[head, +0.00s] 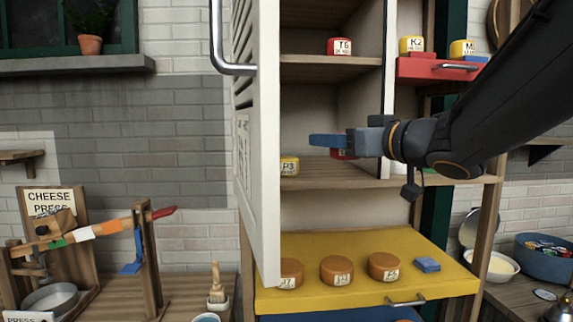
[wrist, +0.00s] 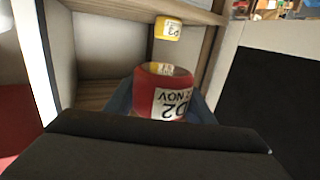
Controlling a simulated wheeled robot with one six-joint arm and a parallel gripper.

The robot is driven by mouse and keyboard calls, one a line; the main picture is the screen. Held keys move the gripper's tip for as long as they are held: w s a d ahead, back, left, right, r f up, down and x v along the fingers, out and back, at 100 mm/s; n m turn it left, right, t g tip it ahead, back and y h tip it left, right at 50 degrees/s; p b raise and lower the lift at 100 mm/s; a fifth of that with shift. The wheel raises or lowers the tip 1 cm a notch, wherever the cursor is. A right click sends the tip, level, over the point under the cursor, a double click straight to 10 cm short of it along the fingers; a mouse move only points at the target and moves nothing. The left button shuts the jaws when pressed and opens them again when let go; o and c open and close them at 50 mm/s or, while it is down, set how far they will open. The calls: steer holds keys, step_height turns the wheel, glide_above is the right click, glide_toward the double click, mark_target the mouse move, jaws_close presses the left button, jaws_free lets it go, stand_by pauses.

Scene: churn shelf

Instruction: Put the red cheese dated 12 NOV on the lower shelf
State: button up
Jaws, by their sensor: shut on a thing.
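My gripper (head: 328,140) is shut on a red cheese (wrist: 150,104), with a blue finger on each side of it. In the wrist view its label is upside down and reads D2 with NOV below; the day number is partly cut off. In the head view the held cheese (head: 343,155) is mostly hidden behind the fingers. It is at the opening above the lower shelf (head: 345,180); I cannot tell if it touches the board. Another red cheese (head: 340,46), labelled T6, stands on the upper shelf (head: 320,68).
A yellow cheese (head: 289,166), labelled P3, stands on the lower shelf at the left. The white louvred door (head: 257,130) stands open on the left. A red drawer (head: 425,69) is at right.

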steer(key=p, duration=0.3)
glide_above(317, 172)
step_height(317, 172, down, 2)
steer(key=shift+w+d+p, duration=0.1)
steer(key=shift+p, duration=0.25)
step_height(317, 172, down, 5)
steer(key=shift+r+p, duration=0.2)
steer(key=shift+p, duration=0.75)
steer(key=shift+w+f+p, duration=0.15)
steer(key=shift+p, duration=0.2)
steer(key=shift+f, duration=0.1)
steer(key=shift+f, duration=0.1)
steer(key=shift+f, duration=0.15)
steer(key=o, duration=1)
steer(key=shift+o, duration=0.8)
